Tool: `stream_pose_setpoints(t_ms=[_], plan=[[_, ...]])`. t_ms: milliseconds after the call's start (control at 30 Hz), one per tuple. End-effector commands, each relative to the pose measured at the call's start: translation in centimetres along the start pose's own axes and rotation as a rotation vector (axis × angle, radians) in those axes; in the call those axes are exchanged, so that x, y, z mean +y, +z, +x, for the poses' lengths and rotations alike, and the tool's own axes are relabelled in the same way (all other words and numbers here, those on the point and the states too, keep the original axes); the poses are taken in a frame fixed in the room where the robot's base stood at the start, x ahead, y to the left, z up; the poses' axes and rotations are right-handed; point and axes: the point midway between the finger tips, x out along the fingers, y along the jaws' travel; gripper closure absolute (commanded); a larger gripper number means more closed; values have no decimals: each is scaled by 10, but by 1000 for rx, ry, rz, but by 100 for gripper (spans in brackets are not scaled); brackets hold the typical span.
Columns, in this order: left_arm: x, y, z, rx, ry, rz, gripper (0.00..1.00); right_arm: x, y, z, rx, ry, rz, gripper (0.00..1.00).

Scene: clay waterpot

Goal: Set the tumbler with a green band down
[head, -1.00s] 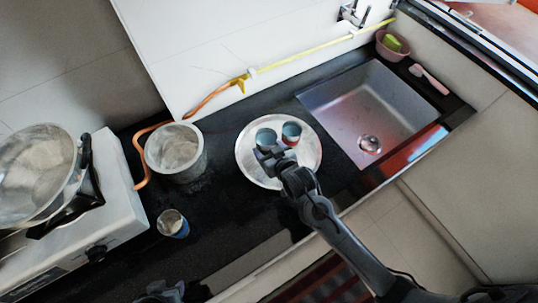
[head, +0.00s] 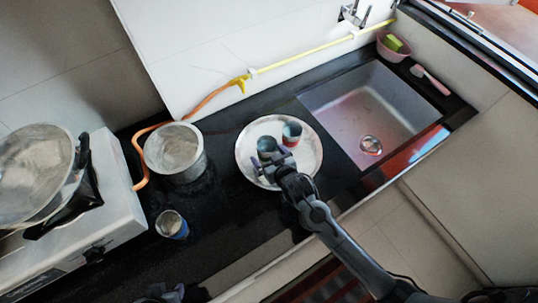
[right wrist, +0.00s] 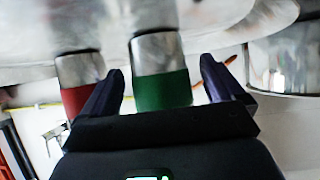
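The green-banded tumbler (head: 267,145) stands on the round steel tray (head: 308,160), next to the red-banded tumbler (head: 292,132). In the right wrist view its green band (right wrist: 162,90) lies between the two fingers of my right gripper (right wrist: 163,65), with a gap on each side. In the head view my right gripper (head: 274,163) is open at the near side of this tumbler. The red-banded tumbler (right wrist: 76,80) is just outside one finger in the wrist view. My left gripper (head: 163,292) is partly in view at the bottom edge, and its fingers are unclear.
A blue-banded tumbler (head: 171,224) and a large metal pot (head: 175,152) stand on the black counter left of the tray. A stove (head: 110,215) is at the far left. The sink (head: 345,100) is right of the tray. The counter before the tray is clear.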

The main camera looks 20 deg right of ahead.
Motion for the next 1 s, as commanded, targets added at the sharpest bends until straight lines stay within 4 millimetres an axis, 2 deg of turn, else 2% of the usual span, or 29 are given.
stream_pose_setpoints(t_ms=[367, 567, 800, 1000], plan=[[1, -1, -1, 0, 5, -5, 61, 0, -3, -6, 0, -1, 0, 5], [1, -3, -8, 0, 3, -4, 61, 0, -4, -35, -1, 0, 0, 5], [-1, -5, -16, -1, -1, 3, 61, -1, -4, -80, -1, -1, 0, 5], [-2, -6, -20, -2, -5, 7, 61, 0, -3, -108, -1, -1, 0, 5]])
